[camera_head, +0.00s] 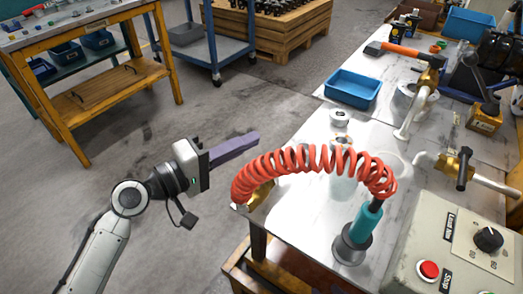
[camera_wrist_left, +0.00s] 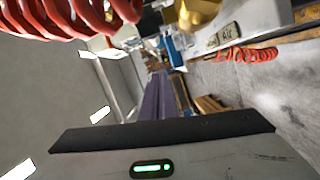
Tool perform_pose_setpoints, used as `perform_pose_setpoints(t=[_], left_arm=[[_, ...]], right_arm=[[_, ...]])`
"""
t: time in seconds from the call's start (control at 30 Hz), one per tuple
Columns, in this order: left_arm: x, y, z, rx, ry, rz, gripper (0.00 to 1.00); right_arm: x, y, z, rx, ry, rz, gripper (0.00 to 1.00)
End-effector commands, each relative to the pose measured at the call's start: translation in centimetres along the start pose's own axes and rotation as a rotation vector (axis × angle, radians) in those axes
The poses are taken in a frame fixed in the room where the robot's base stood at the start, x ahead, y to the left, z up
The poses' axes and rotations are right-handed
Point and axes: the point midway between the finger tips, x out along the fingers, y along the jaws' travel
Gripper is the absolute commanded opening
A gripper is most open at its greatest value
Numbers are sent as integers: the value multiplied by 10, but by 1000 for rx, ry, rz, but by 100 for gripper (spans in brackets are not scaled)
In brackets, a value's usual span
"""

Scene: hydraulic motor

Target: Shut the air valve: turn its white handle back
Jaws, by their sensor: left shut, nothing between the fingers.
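A brass fitting (camera_head: 262,194), which looks like the air valve, sits at the bench's left edge under the red coiled hose (camera_head: 310,160). A small pale piece (camera_head: 240,208) shows at its lower left; I cannot tell for sure whether this is the white handle. In the left wrist view, brass (camera_wrist_left: 200,12) shows at the top edge beside a plate marked "Air" (camera_wrist_left: 226,35). My left gripper (camera_head: 252,139), with purple fingers, is shut and empty. It points right, above and left of the brass fitting, apart from it. My right gripper is not in view.
A teal air tool (camera_head: 365,222) stands on the white bench top (camera_head: 300,225). A grey control box (camera_head: 450,240) with a red button stands at right. A blue tray (camera_head: 352,89) lies farther back. Open floor (camera_head: 130,170) lies left of the bench.

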Motion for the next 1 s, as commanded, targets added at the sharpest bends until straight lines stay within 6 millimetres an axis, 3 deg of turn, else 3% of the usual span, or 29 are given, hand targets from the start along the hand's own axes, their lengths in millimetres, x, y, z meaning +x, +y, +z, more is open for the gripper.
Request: perform_pose_setpoints(t=[0.03, 0.13, 0.3, 1.0], left_arm=[[9, 1, 3, -2, -1, 2, 0], [10, 0, 21, -5, -2, 0, 0], [13, 0, 36, -2, -1, 0, 0], [16, -2, 41, 5, -44, 8, 0]], right_arm=[[0, 0, -1, -1, 1, 1, 30], [-1, 0, -2, -3, -2, 1, 30], [-1, 1, 2, -4, -10, 3, 30], [3, 1, 8, 4, -5, 1, 30]])
